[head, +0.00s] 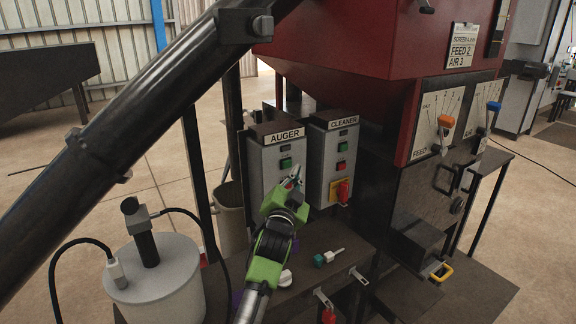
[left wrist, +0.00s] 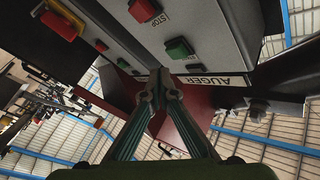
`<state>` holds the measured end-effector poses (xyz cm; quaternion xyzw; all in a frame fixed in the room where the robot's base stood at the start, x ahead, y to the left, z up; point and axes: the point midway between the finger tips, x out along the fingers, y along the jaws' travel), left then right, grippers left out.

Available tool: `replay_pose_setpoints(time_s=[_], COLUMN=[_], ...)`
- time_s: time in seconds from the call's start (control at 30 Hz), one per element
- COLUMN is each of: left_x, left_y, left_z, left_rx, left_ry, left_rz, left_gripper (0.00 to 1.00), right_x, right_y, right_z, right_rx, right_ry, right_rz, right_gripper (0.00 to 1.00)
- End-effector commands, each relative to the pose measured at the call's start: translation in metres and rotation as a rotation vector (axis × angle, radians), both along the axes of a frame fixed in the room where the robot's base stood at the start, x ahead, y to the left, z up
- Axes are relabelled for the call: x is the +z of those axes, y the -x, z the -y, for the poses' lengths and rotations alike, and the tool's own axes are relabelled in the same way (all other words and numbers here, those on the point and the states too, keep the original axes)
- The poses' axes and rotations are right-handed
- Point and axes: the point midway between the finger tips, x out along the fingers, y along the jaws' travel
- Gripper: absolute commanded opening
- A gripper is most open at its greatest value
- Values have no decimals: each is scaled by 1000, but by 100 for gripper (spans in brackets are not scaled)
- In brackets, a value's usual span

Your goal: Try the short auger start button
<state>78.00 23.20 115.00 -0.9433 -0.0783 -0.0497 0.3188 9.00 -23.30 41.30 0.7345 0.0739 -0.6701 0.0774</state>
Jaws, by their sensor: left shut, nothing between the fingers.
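The grey auger box (head: 256,168) carries an AUGER sign (head: 284,135) and a green start button (head: 286,163). In the left wrist view, the box appears upside down, with the green start button (left wrist: 178,48) and a red stop button (left wrist: 143,10). My left gripper (head: 295,174) is shut and empty in front of the auger box, just below the green button in the head view. In the left wrist view, its closed fingertips (left wrist: 158,76) appear apart from the green button. The gripper hides the lower part of the box front. My right gripper is out of view.
The cleaner box (head: 320,166) stands close on the right, with green and red buttons and a red-and-yellow rotary switch (head: 341,191). Small knobs lie on the dark shelf (head: 305,275) below. A white-lidded bucket (head: 155,270) stands at left. The red hopper (head: 345,40) rises behind.

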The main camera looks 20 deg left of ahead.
Motion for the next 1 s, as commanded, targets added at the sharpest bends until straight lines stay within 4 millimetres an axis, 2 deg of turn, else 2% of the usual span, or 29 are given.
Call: replay_pose_setpoints(time_s=[0.2,0.4,1.0], left_x=[0,0,0], left_y=[14,23,23], left_z=[19,29,29], left_rx=[-1,0,1], left_ry=[4,2,0], left_rz=[0,-1,-1], left_gripper=[0,0,0], right_x=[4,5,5], right_y=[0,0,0], right_z=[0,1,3], right_rx=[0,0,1], right_ry=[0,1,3], right_rz=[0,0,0], right_gripper=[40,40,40])
